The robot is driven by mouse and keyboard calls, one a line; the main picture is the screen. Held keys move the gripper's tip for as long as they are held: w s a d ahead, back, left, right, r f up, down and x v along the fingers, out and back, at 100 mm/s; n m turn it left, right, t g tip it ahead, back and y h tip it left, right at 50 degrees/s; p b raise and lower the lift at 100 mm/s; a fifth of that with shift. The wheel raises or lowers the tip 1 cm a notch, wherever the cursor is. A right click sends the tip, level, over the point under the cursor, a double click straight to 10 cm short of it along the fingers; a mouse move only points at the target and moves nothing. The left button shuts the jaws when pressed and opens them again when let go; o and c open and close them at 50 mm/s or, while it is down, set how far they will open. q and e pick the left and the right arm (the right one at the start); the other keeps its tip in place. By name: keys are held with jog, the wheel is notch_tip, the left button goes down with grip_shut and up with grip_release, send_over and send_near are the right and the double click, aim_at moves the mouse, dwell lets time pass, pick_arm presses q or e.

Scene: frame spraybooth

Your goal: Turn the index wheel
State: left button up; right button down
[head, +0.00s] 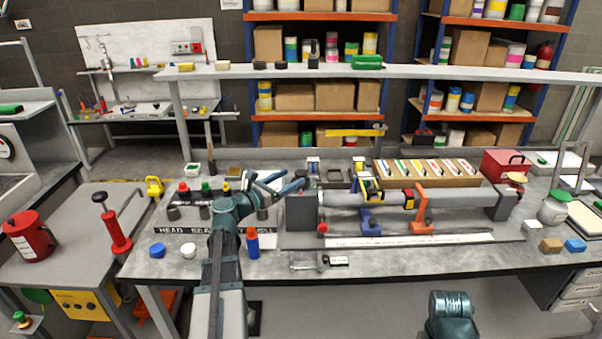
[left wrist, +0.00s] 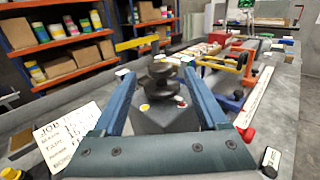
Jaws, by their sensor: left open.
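The index wheel (left wrist: 163,80) appears in the left wrist view as a dark, stacked round knob on top of a dark grey block (left wrist: 165,117). Coloured dots mark the block's top. In the head view the block (head: 300,213) stands at the left end of a grey tube fixture, and the wheel is hard to make out behind my fingers. My left gripper (head: 293,179) is open, with its two blue fingers (left wrist: 160,74) pointing toward the wheel, one on each side in the picture. I cannot tell whether they touch it.
A long grey tube (head: 360,199) extends right from the block on blue and orange supports. A wooden tray (head: 425,182) of coloured strips lies behind it. Several caps and a blue bottle (head: 252,240) stand near my left arm. The bench front right of centre is mostly clear.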

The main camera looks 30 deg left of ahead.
aim_at(297, 174)
pick_arm(q)
jog(key=shift+x, duration=2.75)
grip_shut()
jog(key=shift+d+y, duration=0.1)
jog(key=shift+y, duration=0.2)
